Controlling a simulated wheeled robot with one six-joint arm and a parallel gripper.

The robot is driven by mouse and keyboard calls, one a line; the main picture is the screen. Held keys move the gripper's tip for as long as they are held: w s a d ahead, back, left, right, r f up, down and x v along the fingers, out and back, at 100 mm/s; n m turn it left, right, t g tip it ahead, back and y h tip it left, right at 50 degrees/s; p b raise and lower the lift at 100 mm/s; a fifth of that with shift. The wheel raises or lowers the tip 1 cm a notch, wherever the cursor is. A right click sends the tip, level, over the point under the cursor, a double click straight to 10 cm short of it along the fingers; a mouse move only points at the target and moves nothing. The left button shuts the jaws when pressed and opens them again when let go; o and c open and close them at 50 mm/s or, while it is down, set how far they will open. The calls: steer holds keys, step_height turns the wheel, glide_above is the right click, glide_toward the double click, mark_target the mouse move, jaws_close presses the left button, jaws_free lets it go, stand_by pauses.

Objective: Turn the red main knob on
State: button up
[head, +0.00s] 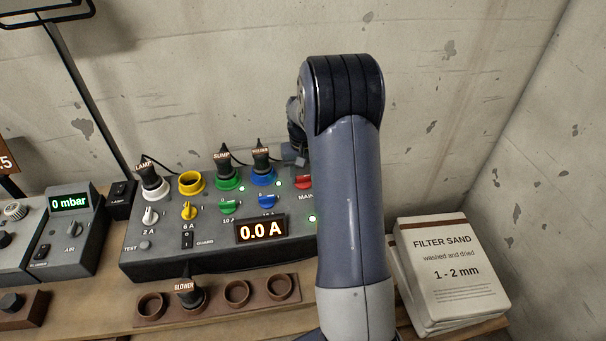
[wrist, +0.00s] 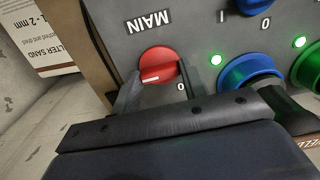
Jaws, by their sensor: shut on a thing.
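The red main knob (wrist: 158,66) sits on the grey panel beside the label MAIN in the wrist view. A white line on it points left in that picture, away from the 0 mark at its lower right. My gripper (wrist: 157,83) has one finger on each side of the knob and is shut on it. In the head view the red knob (head: 304,182) shows only in part, because my arm covers the panel's right end and most of my gripper.
The panel's display (head: 261,229) reads 0.0 A, and several green lamps are lit. Plugs stand in the white, green and blue sockets; the yellow socket (head: 191,182) is empty. The BLOWER plug (head: 187,294) stands in a brown rack. Filter sand bags (head: 453,270) lie right.

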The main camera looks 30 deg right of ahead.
mark_target(303, 176)
steer(key=shift+m, duration=0.3)
steer(key=o, duration=1)
steer(key=shift+r, duration=0.1)
step_height(303, 176, up, 11)
steer(key=shift+f+b, duration=0.15)
steer(key=shift+b, duration=0.4)
step_height(303, 176, down, 11)
steer(key=shift+r+p, duration=0.2)
steer(key=shift+p, duration=0.3)
steer(key=shift+f, duration=0.15)
